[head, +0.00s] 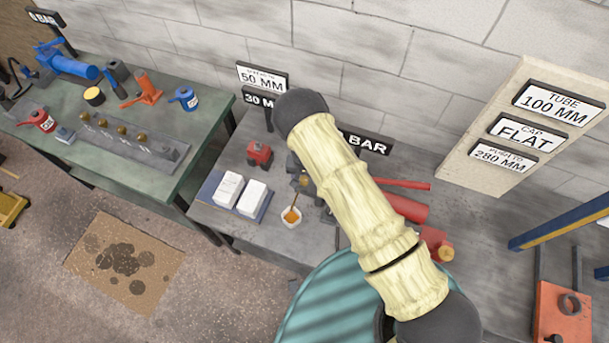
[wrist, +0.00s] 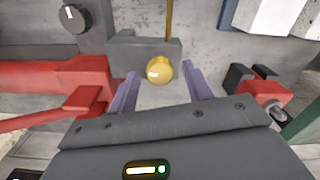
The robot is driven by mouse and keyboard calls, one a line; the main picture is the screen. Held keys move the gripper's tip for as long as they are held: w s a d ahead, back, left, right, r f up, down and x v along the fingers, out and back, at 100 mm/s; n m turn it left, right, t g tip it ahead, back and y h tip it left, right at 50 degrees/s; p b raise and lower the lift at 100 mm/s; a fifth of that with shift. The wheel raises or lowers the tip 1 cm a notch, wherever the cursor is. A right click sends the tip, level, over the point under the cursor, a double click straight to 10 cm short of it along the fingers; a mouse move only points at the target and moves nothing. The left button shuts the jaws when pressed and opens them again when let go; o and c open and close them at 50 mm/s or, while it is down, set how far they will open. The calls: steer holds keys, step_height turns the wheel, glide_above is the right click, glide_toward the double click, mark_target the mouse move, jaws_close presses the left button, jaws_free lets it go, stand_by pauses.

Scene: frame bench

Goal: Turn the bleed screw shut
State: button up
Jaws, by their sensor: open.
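A round brass knob with a pale mark, which looks like the bleed screw (wrist: 159,71), sits at the front of a grey block (wrist: 145,54) in the wrist view. My gripper (wrist: 160,77) is open, with one purple finger on each side of the knob. Gaps show between the knob and both fingers, so nothing is gripped. How deep the fingertips reach around it I cannot tell. In the head view my arm covers the gripper, and only small brass parts (head: 303,181) show beside it.
A white cup (head: 291,217) with amber liquid stands near the brass parts. A blue tray (head: 216,189) with two white blocks lies to its left. Red parts (wrist: 85,95) flank the gripper on the left, and a red clamp-like part (wrist: 262,90) on the right. A black dial (wrist: 72,18) is above left.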

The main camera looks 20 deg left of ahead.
steer(key=shift+f, duration=0.2)
steer(key=c, duration=1)
steer(key=shift+o, duration=0.2)
